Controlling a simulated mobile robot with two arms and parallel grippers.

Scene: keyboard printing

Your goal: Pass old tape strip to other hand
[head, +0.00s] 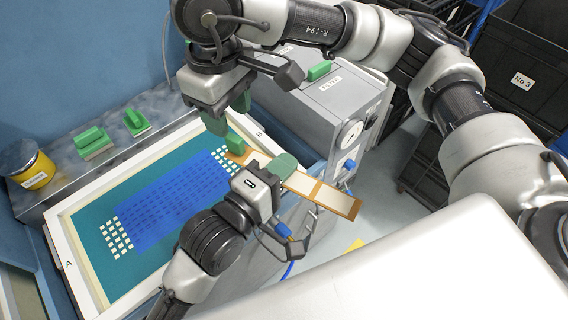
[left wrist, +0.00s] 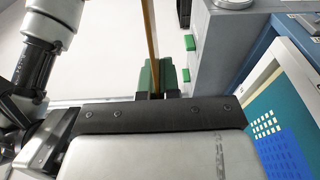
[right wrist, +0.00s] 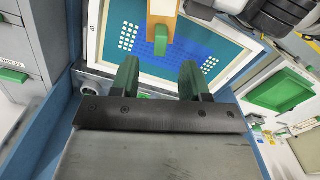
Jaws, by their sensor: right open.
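The old tape strip (head: 325,195) is long, flat and tan with pale panels. My left gripper (head: 272,174) is shut on it partway along, with the longer part reaching right over the side of the printing table. In the left wrist view the strip (left wrist: 150,35) stands edge-on between the green fingers (left wrist: 156,75). My right gripper (head: 228,124) is open near the strip's left end. In the right wrist view its green fingers (right wrist: 157,68) are spread, with the strip end (right wrist: 162,12) beyond them. A small green piece shows at that end; I cannot tell what it belongs to.
The framed screen (head: 151,161) with a blue print area lies below both grippers. Green-handled tools (head: 92,142) and a yellow tin (head: 35,177) stand on the back ledge. A grey cabinet (head: 345,92) stands right of the screen. Black crates (head: 515,60) stand at far right.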

